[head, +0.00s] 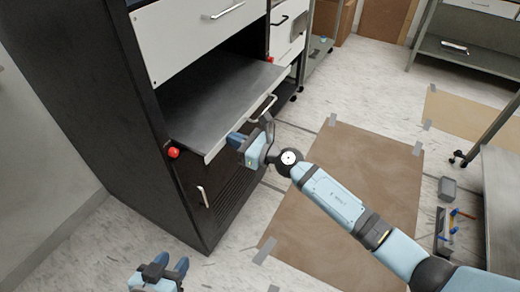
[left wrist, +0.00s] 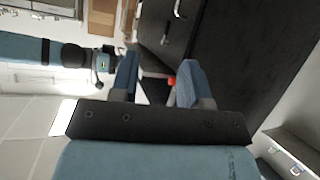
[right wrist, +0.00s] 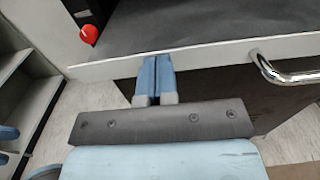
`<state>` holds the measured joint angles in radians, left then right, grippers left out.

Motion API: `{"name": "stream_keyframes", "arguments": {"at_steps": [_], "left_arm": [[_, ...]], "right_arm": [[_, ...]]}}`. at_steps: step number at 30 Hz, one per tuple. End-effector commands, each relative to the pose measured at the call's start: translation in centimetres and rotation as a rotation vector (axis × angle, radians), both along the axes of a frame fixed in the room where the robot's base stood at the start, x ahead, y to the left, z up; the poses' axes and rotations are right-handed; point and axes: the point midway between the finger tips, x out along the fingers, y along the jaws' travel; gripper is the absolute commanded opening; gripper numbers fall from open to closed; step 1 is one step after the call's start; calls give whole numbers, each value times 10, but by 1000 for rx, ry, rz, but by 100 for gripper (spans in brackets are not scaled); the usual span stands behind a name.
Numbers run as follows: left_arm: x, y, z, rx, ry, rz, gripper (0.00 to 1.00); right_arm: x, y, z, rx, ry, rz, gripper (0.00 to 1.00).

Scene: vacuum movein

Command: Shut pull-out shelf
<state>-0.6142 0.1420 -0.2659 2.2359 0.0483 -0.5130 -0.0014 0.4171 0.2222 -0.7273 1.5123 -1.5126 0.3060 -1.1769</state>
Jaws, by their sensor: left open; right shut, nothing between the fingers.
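The pull-out shelf (head: 215,105) is a grey metal plate sticking out of the dark cabinet (head: 85,75), below a white drawer. Its pale front edge (right wrist: 220,52) crosses the right wrist view, with a chrome handle (right wrist: 288,72) to the right; the handle (head: 262,108) also shows in the head view. My right gripper (head: 236,138) is shut and empty at the shelf's front edge, left of the handle. Its fingertips (right wrist: 155,62) overlap that edge in the right wrist view; I cannot tell whether they touch. My left gripper (head: 172,264) is open and empty, low at the left, away from the shelf.
Red knobs sit beside the shelf, one at its near left corner (head: 173,152). A lower door handle (head: 203,196) juts from the cabinet. A brown floor sheet (head: 345,190) lies taped to the right. A grey table (head: 500,200) stands at the right edge. Floor before the cabinet is open.

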Motion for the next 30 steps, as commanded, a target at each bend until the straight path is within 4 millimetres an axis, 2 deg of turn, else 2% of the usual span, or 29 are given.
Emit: {"name": "stream_keyframes", "arguments": {"at_steps": [1,6,12,30], "left_arm": [[0,0,-2,-2,-2,0,43],[1,-1,1,-14,-17,-1,43],[2,-5,7,-29,-38,-4,43],[5,-6,11,-34,-59,-10,43]], "right_arm": [[8,12,-1,0,-1,1,0],[26,39,-2,0,0,0,0],[38,55,-1,1,1,0,0],[41,56,-1,0,1,0,0]]}}
